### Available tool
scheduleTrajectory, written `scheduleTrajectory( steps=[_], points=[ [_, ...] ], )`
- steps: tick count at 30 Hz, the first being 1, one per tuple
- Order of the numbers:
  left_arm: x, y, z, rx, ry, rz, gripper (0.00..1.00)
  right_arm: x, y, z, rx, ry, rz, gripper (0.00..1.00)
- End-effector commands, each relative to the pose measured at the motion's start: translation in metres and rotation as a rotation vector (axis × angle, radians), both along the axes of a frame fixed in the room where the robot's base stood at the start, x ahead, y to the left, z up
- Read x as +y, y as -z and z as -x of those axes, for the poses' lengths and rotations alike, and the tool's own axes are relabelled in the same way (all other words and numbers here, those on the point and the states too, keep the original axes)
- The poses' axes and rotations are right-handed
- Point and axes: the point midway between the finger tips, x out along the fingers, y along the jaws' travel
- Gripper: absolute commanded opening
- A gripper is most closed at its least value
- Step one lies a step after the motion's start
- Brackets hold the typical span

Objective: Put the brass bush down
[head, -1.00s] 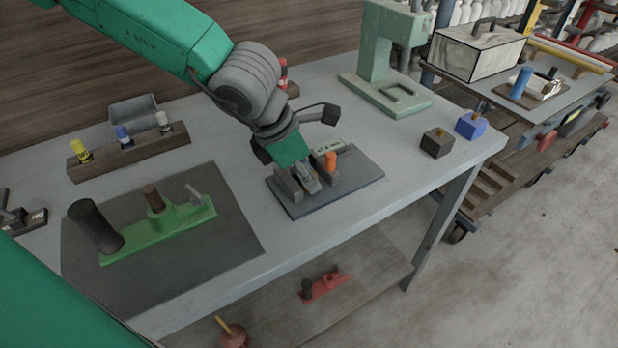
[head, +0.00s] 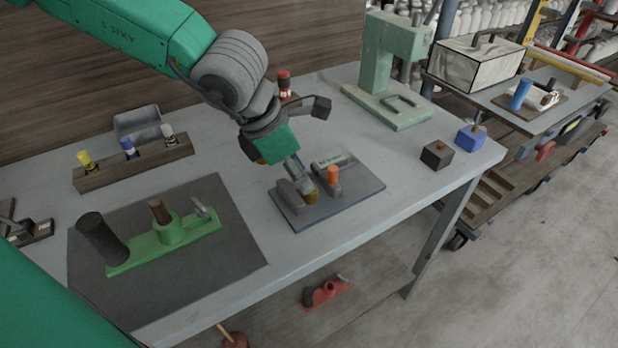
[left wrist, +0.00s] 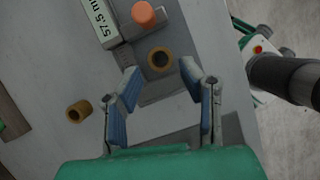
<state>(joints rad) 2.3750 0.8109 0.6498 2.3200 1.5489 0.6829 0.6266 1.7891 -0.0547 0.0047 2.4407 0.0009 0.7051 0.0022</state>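The brass bush (head: 311,198) stands on the dark plate (head: 355,196), close beside the orange knob (head: 333,174). In the left wrist view the bush (left wrist: 160,60) appears end-on as a ring with a dark hole. My left gripper (head: 301,172) is above and slightly behind it. In the left wrist view its two blue-padded fingers (left wrist: 160,72) are spread apart with nothing gripped, and the bush shows just beyond the fingertips. Another brass-coloured bush (left wrist: 78,111) lies on the bench to the left. My right gripper is not in view.
A grey block (head: 290,200) and a labelled gauge piece flank the bush closely. A green fixture (head: 150,248) stands on a dark mat at left. A bottle rack (head: 130,166) is behind. Black and blue blocks (head: 470,140) sit at right; bare bench lies between.

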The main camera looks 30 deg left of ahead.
Motion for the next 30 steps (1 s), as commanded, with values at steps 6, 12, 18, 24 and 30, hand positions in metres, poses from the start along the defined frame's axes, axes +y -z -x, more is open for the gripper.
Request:
scheduleTrajectory(
  steps=[6, 12, 18, 24, 30],
  points=[
    [0.011, -0.048, 0.012, -0.003, 0.000, 0.001, 0.34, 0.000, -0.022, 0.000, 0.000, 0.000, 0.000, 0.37],
    [0.018, -0.067, 0.019, 0.000, -0.001, 0.000, 0.34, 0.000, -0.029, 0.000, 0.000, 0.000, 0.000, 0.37],
    [0.021, -0.070, 0.021, 0.001, 0.000, 0.000, 0.34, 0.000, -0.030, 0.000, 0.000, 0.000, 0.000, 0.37],
    [0.021, -0.070, 0.021, 0.001, 0.000, 0.000, 0.34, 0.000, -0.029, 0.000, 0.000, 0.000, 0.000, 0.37],
    [0.020, -0.070, 0.021, 0.001, 0.000, 0.000, 0.34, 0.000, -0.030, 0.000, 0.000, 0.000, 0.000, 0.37]
  ],
)
